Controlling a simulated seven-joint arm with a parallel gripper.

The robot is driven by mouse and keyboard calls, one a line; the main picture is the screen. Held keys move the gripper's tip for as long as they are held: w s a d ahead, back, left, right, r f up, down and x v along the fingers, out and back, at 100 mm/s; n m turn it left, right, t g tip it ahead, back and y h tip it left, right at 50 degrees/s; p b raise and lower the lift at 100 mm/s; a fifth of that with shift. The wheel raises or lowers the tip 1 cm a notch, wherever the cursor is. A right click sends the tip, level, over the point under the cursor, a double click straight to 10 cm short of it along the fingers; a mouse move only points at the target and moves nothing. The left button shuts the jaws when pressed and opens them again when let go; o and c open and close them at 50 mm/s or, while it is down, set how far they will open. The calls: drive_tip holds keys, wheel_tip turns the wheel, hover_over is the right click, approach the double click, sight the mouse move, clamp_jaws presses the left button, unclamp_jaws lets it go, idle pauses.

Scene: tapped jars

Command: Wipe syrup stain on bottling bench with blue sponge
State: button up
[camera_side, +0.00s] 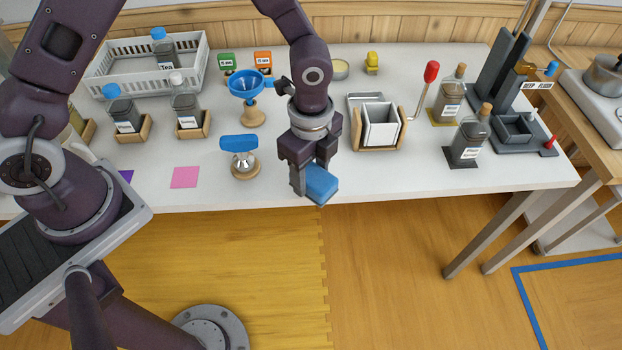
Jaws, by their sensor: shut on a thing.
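The blue sponge (321,186) is between the fingers of my gripper (312,180), which is shut on it. The sponge is tilted and sits at the front edge of the white bottling bench (390,178). I cannot tell whether it touches the bench top. No syrup stain shows clearly; the gripper and sponge hide part of the bench below them.
Left of my gripper stand a blue-topped metal piece (240,157) on a wooden base and a blue funnel (249,85). Right are a white bin in a wooden holder (380,127), a red-knobbed lever (431,72) and jars (467,138). Bare bench lies between.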

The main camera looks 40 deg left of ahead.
drive_tip(key=shift+r, duration=1.3)
drive_tip(key=w+a+r+n, duration=0.1)
drive_tip(key=a+r+n, duration=0.2)
drive_tip(key=a+n, duration=0.6)
drive_tip(key=w+a+r+n, duration=0.1)
drive_tip(key=a+r+n, duration=0.2)
drive_tip(key=a+n, duration=0.5)
drive_tip(key=shift+a+n, duration=0.4)
drive_tip(key=shift+n, duration=0.1)
drive_tip(key=shift+r, duration=0.1)
